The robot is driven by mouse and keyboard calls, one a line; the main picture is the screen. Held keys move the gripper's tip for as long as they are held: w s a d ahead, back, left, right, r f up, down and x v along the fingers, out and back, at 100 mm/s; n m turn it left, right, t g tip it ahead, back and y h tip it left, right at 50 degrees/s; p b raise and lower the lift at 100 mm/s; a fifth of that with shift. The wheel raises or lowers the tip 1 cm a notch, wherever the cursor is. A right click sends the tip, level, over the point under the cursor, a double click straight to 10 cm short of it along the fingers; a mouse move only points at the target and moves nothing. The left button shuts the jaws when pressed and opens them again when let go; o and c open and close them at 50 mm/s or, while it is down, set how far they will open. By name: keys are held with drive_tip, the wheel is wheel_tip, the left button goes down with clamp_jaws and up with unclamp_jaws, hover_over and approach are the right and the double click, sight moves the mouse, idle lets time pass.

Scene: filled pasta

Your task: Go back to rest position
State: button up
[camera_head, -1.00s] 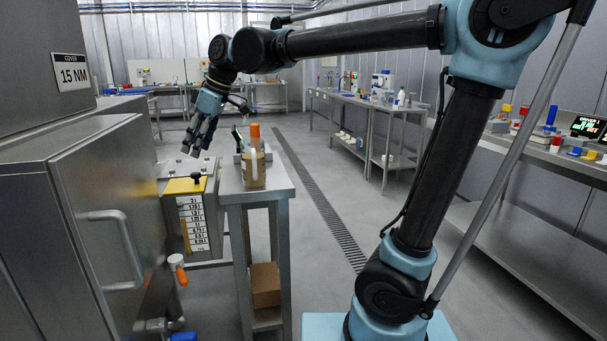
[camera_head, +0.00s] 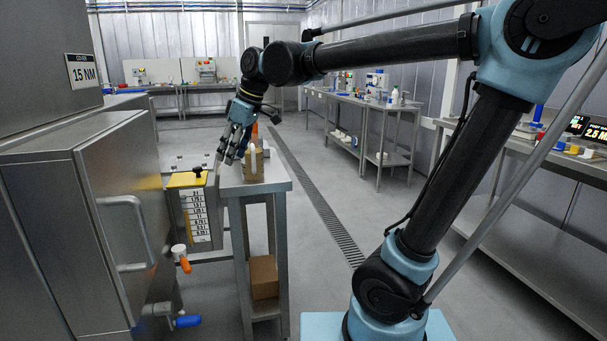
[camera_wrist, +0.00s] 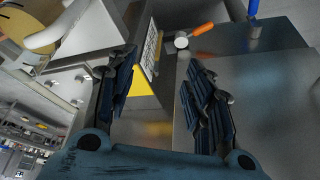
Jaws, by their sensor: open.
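My gripper (camera_head: 229,158) is open and empty in the head view. It hangs above the small steel stand (camera_head: 280,187), in front of and a little left of the bottle with the orange cap (camera_head: 254,158), which it partly hides. In the wrist view my gripper (camera_wrist: 160,95) shows its two dark fingers spread wide with nothing between them. My arm reaches across the top of the head view from the right.
A large steel machine (camera_head: 60,200) fills the left. Beside it stands a unit with a yellow top and scale label (camera_head: 195,212). An orange-handled valve (camera_head: 182,258) sticks out low. A cardboard box (camera_head: 264,277) sits under the stand. The floor (camera_head: 385,200) right of the drain is clear.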

drive_tip(key=w+d+f+m+t+h, duration=0.1)
drive_tip(key=d+f+m, duration=0.4)
drive_tip(key=d, duration=0.9)
drive_tip(key=s+d+f+m+h, duration=0.1)
drive_tip(key=s+d+f+m, duration=0.4)
drive_tip(key=d+f, duration=0.5)
drive_tip(key=s+d+f+m+h, duration=0.2)
drive_tip(key=s+d+f+m, duration=0.2)
drive_tip(key=d+f, duration=0.6)
drive_tip(key=s+d, duration=0.2)
drive_tip(key=d, duration=0.2)
drive_tip(key=shift+s+d+f+m+h, duration=0.15)
drive_tip(key=shift+s+d+m+h, duration=0.15)
drive_tip(key=shift+m, duration=0.1)
